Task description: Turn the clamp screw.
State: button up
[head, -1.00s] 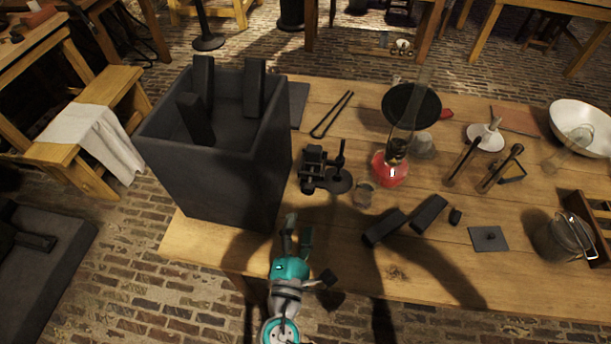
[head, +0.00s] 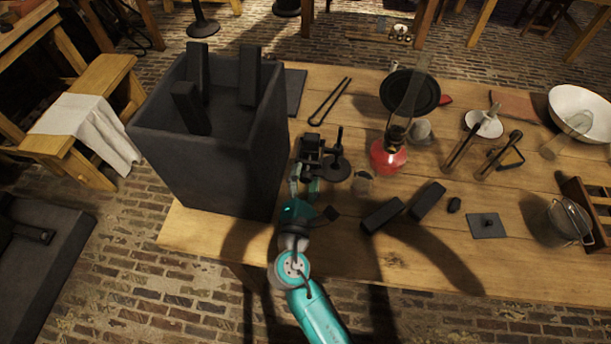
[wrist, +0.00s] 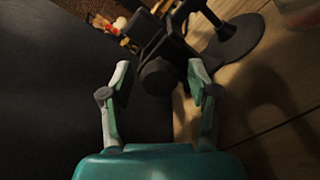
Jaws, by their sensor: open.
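The clamp is a small dark device (head: 311,152) on the table, just right of the big dark box. In the wrist view its dark body (wrist: 160,32) is at the top, and a round dark knob, which looks like the clamp screw (wrist: 157,77), faces me. My gripper (head: 305,186) is at the near side of the clamp. In the wrist view my gripper (wrist: 160,82) is open, with one finger on each side of the knob. The fingers look apart from the knob. In the head view the knob is hidden or too small to tell.
The tall dark box (head: 205,165) with upright dark bars stands close on the left. A round-based dark stand (head: 334,168) is just right of the clamp. Dark blocks (head: 382,215) lie nearer the front.

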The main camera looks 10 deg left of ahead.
jog(key=shift+w, duration=0.2)
grip_shut()
dwell(0.3)
jog(key=m, duration=0.5)
jog(key=shift+m, duration=0.3)
jog(key=m, duration=0.4)
jog(key=shift+m, duration=0.4)
